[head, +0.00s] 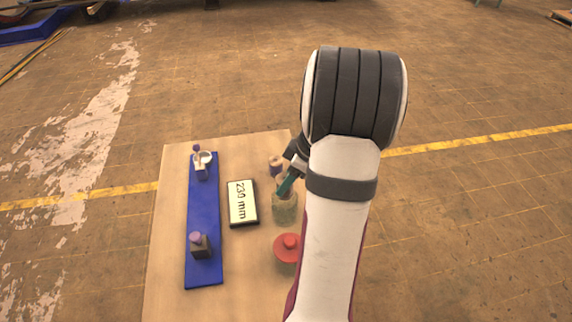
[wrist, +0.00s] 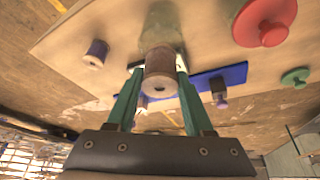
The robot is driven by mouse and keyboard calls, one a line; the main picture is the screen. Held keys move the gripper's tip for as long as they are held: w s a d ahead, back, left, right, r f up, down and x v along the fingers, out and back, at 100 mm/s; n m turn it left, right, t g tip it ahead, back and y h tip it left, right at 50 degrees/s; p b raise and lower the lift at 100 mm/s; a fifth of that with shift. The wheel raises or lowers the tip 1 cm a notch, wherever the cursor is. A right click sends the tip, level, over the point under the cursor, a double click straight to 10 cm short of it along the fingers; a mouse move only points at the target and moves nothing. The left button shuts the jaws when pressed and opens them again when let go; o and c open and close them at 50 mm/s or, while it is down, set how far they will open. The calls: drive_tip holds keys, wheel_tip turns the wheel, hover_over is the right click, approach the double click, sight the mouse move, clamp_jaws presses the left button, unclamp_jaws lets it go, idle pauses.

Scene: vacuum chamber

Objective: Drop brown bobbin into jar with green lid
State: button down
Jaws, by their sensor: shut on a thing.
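My gripper (wrist: 158,80) is shut on the brown bobbin (wrist: 160,70), which sits between the two teal fingertips. In the head view my gripper (head: 286,186) is partly hidden by my arm, close above a clear greenish jar (head: 285,208). The jar looks uncovered and upright; in the wrist view the jar (wrist: 162,18) shows just beyond the bobbin. The bobbin appears above or at the jar's mouth; I cannot tell the exact height. A green lid (wrist: 295,77) with a knob shows at the right of the wrist view. It is not visible in the head view.
A red knobbed lid (head: 288,247) is in front of the jar. A purple bobbin (head: 276,163) stands behind it. A display reading 230 mm (head: 242,203) lies left of the jar.

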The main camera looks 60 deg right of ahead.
drive_tip(key=shift+f, duration=2.2)
drive_tip(key=shift+c, duration=1)
unclamp_jaws()
wheel_tip(320, 180, up, 7)
drive_tip(key=shift+r, duration=0.1)
